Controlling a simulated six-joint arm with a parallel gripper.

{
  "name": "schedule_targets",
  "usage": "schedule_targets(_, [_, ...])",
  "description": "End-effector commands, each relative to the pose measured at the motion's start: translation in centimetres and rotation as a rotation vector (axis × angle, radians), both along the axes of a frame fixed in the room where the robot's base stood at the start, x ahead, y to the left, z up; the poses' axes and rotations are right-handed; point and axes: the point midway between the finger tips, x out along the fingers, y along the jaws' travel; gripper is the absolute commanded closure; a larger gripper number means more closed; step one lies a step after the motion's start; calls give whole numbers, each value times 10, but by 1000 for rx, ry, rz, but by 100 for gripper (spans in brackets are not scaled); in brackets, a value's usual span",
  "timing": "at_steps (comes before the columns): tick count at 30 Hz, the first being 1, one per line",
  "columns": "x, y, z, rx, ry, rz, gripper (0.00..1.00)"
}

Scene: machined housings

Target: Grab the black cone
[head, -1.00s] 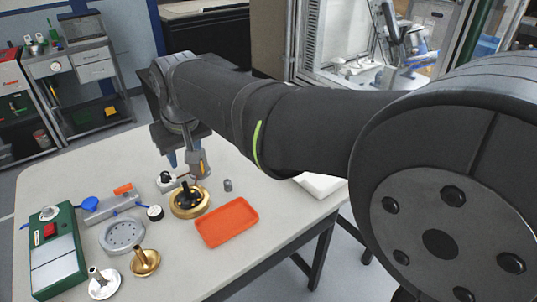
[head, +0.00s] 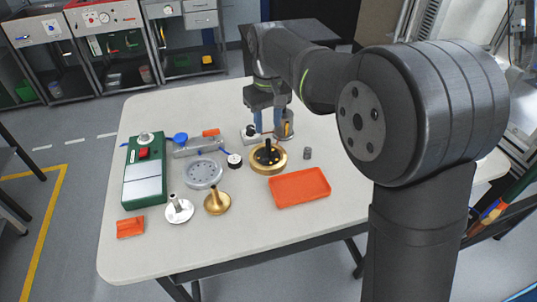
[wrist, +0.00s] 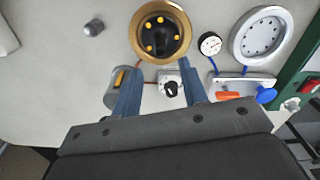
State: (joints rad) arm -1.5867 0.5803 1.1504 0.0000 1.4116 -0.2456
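The black cone (head: 268,153) stands upright in the middle of a round brass housing (head: 280,168) on the table. In the wrist view, the black part (wrist: 159,34) shows from above inside the brass rim, with several yellow spots around it. My gripper (head: 270,132) is behind the housing in the head view, above the table. Its two blue fingers are apart with nothing held between them. In the wrist view, the gripper (wrist: 160,68) has its fingertips just short of the brass rim, and the cone lies beyond them.
A white box with a black knob (wrist: 171,88) and a grey cylinder (wrist: 112,90) lie close under the fingers. A small gauge (head: 234,161), grey flanged disc (head: 203,174), orange tray (head: 300,187) and small grey cylinder (head: 307,154) surround the housing. The front right tabletop is clear.

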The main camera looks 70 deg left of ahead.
Motion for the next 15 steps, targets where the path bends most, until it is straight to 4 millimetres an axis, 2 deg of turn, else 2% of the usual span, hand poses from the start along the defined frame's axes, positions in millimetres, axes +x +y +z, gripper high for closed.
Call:
schedule_targets(3, [0, 0, -21, -2, 0, 0, 61])
schedule_targets(11, [0, -1, -40, -1, 0, 0, 61])
schedule_targets(15, [0, -3, -61, -2, 0, 0, 61])
